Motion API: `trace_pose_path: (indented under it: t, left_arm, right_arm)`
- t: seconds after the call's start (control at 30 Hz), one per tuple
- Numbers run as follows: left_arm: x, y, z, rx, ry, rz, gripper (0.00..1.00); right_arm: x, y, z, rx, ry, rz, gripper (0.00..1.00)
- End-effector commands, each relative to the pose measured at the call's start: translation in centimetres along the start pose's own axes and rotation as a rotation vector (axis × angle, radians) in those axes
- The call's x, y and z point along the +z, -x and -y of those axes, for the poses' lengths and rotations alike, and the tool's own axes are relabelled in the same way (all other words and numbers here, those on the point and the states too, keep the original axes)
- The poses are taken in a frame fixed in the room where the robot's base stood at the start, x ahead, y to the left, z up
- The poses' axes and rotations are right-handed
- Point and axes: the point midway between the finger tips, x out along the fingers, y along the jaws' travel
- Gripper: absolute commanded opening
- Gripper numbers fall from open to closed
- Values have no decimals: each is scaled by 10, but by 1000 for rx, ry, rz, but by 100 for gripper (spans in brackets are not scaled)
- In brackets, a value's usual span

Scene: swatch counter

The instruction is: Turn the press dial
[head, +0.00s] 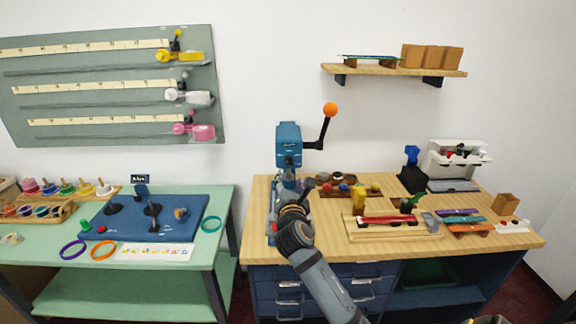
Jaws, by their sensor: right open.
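The blue press (289,146) stands on the left part of the wooden counter (398,267). A dark lever with an orange ball (330,109) rises from its right side. My right arm reaches up from the bottom of the view, and my right gripper (284,184) is right in front of the press's lower column. The gripper is open and seems to hold nothing. It hides much of the lower press. I cannot make out the dial, or whether the gripper touches the press. My left gripper is not in view.
Right of the press are a tray of small knobs (338,192), a wooden frame with a red bar (388,220) and colored strips (462,222). A green table (219,225) with a blue board stands left, across a gap. A wall shelf (393,71) hangs above.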

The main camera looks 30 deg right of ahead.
Motion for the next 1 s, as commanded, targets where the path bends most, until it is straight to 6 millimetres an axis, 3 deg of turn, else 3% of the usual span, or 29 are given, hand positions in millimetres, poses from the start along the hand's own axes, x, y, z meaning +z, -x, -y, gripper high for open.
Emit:
trace_pose_path:
  t: [0.5, 0.87, 1.0]
  left_arm:
    - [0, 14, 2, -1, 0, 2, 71]
    - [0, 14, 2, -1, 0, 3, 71]
    - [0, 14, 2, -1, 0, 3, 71]
  right_arm:
    - [0, -92, 0, -2, -4, -2, 51]
    - [-1, -102, 1, -2, -4, -2, 51]
    - [-1, -102, 1, -2, -4, -3, 36]
